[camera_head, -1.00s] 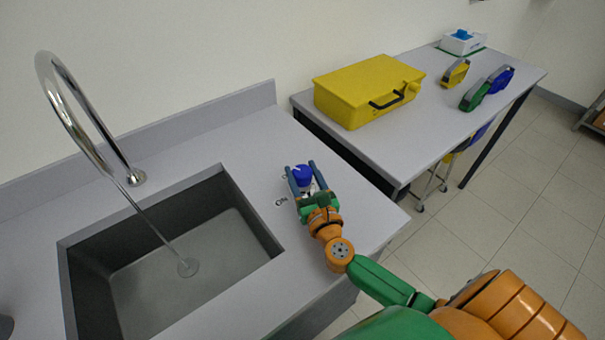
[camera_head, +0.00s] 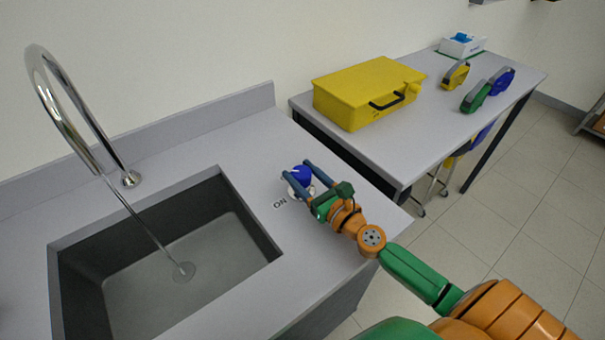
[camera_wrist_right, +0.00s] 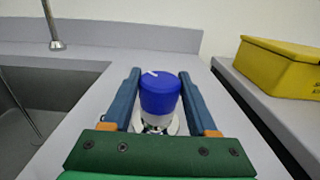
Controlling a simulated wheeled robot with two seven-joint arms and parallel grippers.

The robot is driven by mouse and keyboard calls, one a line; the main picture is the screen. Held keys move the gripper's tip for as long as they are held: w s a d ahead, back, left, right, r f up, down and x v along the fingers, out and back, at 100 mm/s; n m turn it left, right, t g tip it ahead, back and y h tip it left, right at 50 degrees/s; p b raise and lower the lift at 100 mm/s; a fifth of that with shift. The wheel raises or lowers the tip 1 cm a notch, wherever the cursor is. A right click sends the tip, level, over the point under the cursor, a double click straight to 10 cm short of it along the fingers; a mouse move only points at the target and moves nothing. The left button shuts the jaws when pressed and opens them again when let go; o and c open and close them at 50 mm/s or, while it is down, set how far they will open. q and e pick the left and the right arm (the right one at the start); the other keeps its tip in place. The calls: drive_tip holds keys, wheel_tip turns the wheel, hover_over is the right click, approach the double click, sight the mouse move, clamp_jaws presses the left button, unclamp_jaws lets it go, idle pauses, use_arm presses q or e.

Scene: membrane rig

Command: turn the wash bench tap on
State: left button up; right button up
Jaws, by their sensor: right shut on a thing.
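The wash bench tap has a blue knob (camera_head: 301,175) with a white pointer mark, on a pale round base on the bench top. It also shows in the right wrist view (camera_wrist_right: 159,95). My right gripper (camera_head: 296,170) is shut on the knob, one blue finger on each side, coming in from the lower right. A chrome gooseneck spout (camera_head: 70,115) arches over the grey sink (camera_head: 150,285). A thin grey line like a water stream runs from the spout tip to the drain (camera_head: 183,271). My left gripper is not in view.
An "ON" label (camera_head: 280,203) is printed on the bench left of the knob. A yellow case (camera_head: 365,90) lies on the neighbouring table (camera_head: 440,130), with tape dispensers (camera_head: 475,97) and a white box (camera_head: 462,46) further back. Bare bench surrounds the knob.

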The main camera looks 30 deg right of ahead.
sight(308, 180)
drive_tip(key=o, duration=1.1)
drive_tip(key=shift+o, duration=1.4)
drive_tip(key=shift+w+f, duration=0.1)
drive_tip(key=shift+w, duration=0.05)
drive_tip(key=s, duration=0.2)
drive_tip(key=s+b, duration=0.1)
drive_tip(key=s, duration=0.1)
drive_tip(key=s+d+b, duration=0.1)
drive_tip(key=s, duration=0.1)
drive_tip(key=shift+s+f, duration=0.15)
drive_tip(key=shift+s, duration=0.4)
drive_tip(key=shift+r, duration=0.2)
